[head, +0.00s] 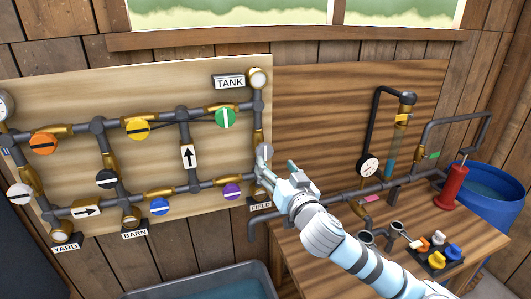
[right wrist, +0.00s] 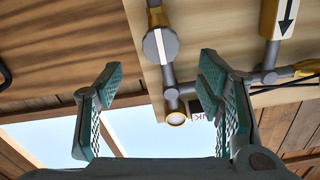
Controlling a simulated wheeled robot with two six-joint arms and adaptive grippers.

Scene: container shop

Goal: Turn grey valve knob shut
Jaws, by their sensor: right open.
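The grey valve knob (head: 265,151) sits on the vertical pipe at the right edge of the pale pipe board (head: 80,88), below the green knob. In the right wrist view the grey knob (right wrist: 160,45) is a round disc with a white bar running along the pipe. My right gripper (head: 278,167) is open and empty, just below and right of the knob. In the right wrist view its two fingers stand wide apart (right wrist: 160,85), with the knob beyond them and between them sideways. I see no contact. My left gripper is not in view.
Other knobs on the board include green (head: 225,118), purple (head: 231,191), blue (head: 159,206) and yellow (head: 138,128). To the right, a wooden bench (head: 300,250) holds pipework, a gauge (head: 368,166), a red pump (head: 454,187) and small coloured knobs. A tub (head: 205,283) stands below.

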